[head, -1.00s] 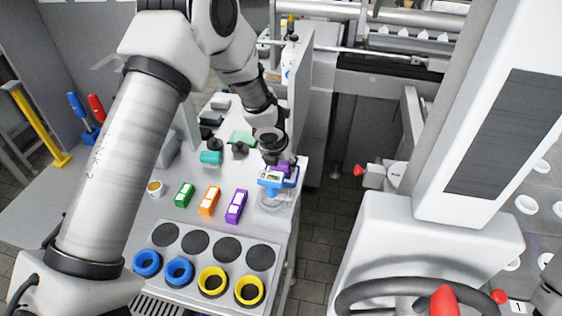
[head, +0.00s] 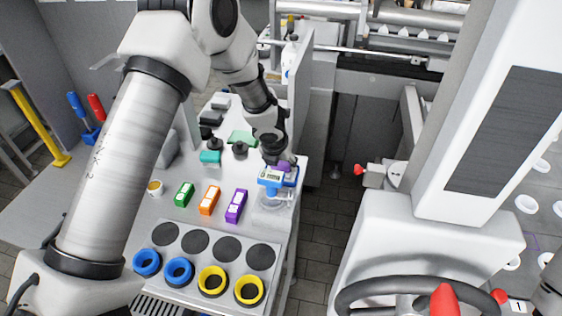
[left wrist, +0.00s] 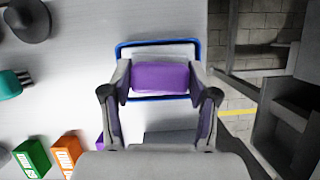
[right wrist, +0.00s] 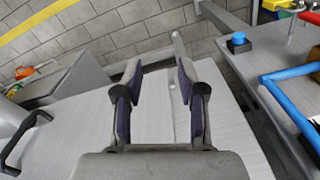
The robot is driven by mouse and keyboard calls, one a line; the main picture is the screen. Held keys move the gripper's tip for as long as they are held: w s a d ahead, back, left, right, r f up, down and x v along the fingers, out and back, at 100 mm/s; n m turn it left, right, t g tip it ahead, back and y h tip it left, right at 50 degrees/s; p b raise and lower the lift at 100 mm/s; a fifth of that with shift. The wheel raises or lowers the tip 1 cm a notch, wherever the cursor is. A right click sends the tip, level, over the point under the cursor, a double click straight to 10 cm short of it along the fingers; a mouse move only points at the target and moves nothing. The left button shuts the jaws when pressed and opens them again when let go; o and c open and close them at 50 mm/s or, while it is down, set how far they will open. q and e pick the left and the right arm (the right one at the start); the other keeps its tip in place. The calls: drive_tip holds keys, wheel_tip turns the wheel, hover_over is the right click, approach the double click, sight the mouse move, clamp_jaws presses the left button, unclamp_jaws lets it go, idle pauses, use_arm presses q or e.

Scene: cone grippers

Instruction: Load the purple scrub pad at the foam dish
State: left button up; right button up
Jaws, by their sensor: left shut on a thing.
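The purple scrub pad (left wrist: 160,76) is between the fingers of my left gripper (left wrist: 160,84), which is shut on it. In the left wrist view the pad overlaps the blue-rimmed foam dish (left wrist: 160,43), with pale foam showing around it. I cannot tell whether the pad touches the foam. In the head view the pad (head: 284,167) is a small purple patch below my left gripper (head: 280,161), beside the dish's blue rim (head: 292,182). My right gripper (right wrist: 160,80) is open and empty, away from the bench.
A blue device with a display (head: 270,178) stands just in front of the dish. Green (head: 184,194), orange (head: 209,201) and purple (head: 236,206) boxes stand to the left. A rack with blue and yellow rings (head: 213,281) is nearer. The bench's right edge is close.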

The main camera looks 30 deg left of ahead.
use_arm(q)
wheel_tip(320, 180, up, 7)
drive_tip(key=p, duration=0.7)
idle(0.6)
